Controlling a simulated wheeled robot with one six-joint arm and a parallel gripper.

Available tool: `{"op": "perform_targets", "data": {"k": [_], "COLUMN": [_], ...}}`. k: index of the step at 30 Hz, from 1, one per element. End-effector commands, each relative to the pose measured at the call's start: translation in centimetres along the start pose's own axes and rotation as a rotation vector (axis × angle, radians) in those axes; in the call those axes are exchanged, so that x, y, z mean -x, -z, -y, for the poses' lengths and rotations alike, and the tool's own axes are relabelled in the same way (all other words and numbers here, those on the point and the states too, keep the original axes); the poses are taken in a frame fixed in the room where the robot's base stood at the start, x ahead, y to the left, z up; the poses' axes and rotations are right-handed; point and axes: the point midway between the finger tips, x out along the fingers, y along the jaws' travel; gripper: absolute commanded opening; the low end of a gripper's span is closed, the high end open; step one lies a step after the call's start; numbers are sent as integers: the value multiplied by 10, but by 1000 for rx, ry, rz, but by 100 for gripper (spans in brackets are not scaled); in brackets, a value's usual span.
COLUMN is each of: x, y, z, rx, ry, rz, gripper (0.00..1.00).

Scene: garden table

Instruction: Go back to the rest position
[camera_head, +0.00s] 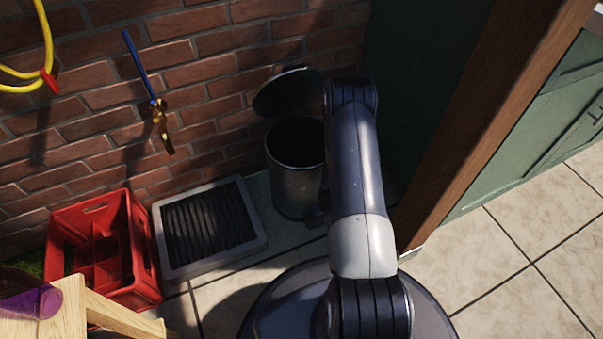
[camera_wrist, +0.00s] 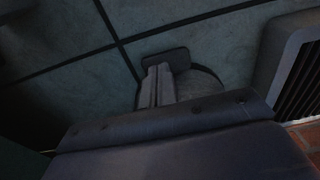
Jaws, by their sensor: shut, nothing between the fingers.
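My gripper (camera_wrist: 160,72) shows in the wrist view as two grey fingers lying side by side, shut with nothing between them. A dark flat plate and a rounded dark shape show around the fingertips; I cannot tell what they are or whether they touch. In the head view my arm reaches toward the wall, just right of a metal bin (camera_head: 291,178), and hides my gripper. The bin stands upright with its round lid (camera_head: 288,93) raised and its inside dark.
A floor grate (camera_head: 163,242) lies left of the bin and also shows in the wrist view (camera_wrist: 278,62). A red crate (camera_head: 130,288) stands further left. The brick wall (camera_head: 215,80) is behind; a wooden post (camera_head: 490,125) stands right. Open tiles (camera_head: 520,250) lie at right.

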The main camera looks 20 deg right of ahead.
Motion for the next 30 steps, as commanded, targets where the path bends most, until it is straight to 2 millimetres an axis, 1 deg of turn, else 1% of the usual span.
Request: {"op": "perform_targets", "data": {"k": [5, 10, 12, 20, 22, 24, 30], "x": [-22, -56, -49, -46, -31, -23, -14], "y": [-1, -1, 9, 33, 34, 34, 32], "z": [0, 0, 0, 1, 0, 0, 0], "rx": [0, 0, 2, 3, 0, -1, 0], "ry": [1, 1, 3, 1, 1, 1, 2], "rz": [2, 1, -4, -1, 0, -1, 1], "gripper": [0, 0, 0, 0, 0, 0, 0]}}
